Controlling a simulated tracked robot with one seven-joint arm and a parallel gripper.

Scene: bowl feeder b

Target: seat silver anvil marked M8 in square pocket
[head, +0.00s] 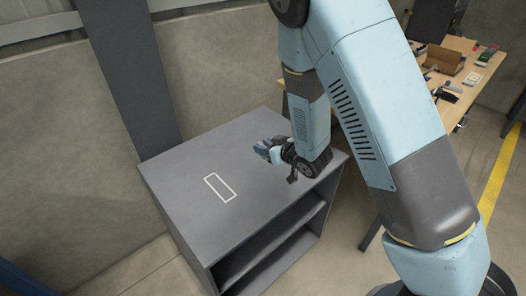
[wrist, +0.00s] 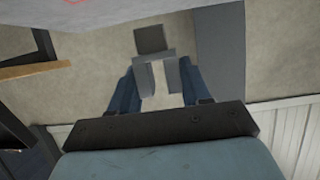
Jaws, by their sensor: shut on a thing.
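My gripper (head: 266,150) is above the right part of a dark grey cabinet top in the head view, with blue fingers pointing left. In the wrist view my gripper (wrist: 154,66) is shut on a small grey block (wrist: 151,39), which shows beyond the fingertips. The block looks dark grey here, and no M8 mark can be read on it. I take it to be the anvil, but its shape is unclear. In the head view the held block is too small to make out. No square pocket can be made out in either view.
The grey cabinet (head: 175,188) has a white rectangle outline (head: 220,187) on its bare top and open shelves in front. A wooden table (head: 462,100) at the back right carries a brown box (head: 444,60) and several small items. A concrete wall stands behind the cabinet.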

